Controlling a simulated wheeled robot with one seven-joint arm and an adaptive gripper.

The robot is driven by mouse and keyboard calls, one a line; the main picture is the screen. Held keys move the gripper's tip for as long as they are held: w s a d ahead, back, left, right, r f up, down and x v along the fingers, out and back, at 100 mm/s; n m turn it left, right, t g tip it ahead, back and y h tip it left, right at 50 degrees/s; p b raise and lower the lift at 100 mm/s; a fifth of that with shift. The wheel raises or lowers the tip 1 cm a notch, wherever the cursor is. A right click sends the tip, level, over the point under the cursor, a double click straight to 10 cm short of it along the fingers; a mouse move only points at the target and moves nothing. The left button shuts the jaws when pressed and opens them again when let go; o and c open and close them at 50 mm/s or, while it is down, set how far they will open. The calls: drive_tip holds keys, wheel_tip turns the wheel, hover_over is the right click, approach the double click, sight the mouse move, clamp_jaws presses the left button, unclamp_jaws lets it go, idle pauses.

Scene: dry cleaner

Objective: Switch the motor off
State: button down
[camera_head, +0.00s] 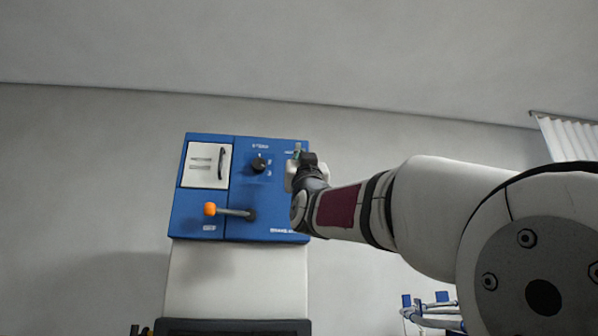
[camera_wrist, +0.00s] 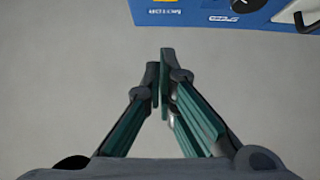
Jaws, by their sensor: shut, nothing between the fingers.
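A blue control panel (camera_head: 270,205) sits on a white machine body in the head view. A small label at its upper right is partly covered by my gripper. The motor switch cannot be made out there; my gripper and wrist hide part of that area. My gripper (camera_head: 298,152) is in front of the panel's upper right edge; contact cannot be told. In the wrist view my gripper (camera_wrist: 163,65) is shut and empty, with its green fingers together against the grey wall. Part of the panel (camera_wrist: 185,10) shows beyond the fingertips at the top right.
The panel also has a black rotary knob (camera_head: 258,164), a white hatch with a dark handle (camera_head: 222,164) and a lever with an orange ball (camera_head: 209,209). A blue and white object (camera_head: 430,306) stands at lower right. The wall left of the machine is clear.

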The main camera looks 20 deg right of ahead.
drive_tip(key=b+v, duration=0.2)
drive_tip(key=v, duration=0.4)
drive_tip(key=shift+s+r, duration=0.2)
drive_tip(key=shift+s, duration=0.25)
drive_tip(key=shift+a, duration=0.1)
drive_tip(key=s+a+f+n+g+y, duration=0.15)
drive_tip(key=f+g, duration=0.25)
drive_tip(key=f, duration=0.7)
drive_tip(key=a+f+n+g+y, duration=0.1)
drive_tip(key=a+f+g+y, duration=0.2)
drive_tip(key=f, duration=0.8)
drive_tip(key=s+a+f+n+g+y, duration=0.15)
drive_tip(key=f+g, duration=0.25)
drive_tip(key=f, duration=0.7)
drive_tip(key=s+f+g, duration=0.5)
drive_tip(key=s+f, duration=0.6)
drive_tip(key=f, duration=0.2)
drive_tip(key=s+f+m+g+y, duration=0.1)
drive_tip(key=s+f+g, duration=0.5)
drive_tip(key=s+f, duration=0.6)
wheel_tip(320, 180, down, 3)
drive_tip(key=shift+r, duration=0.2)
drive_tip(key=shift+w+d, duration=0.1)
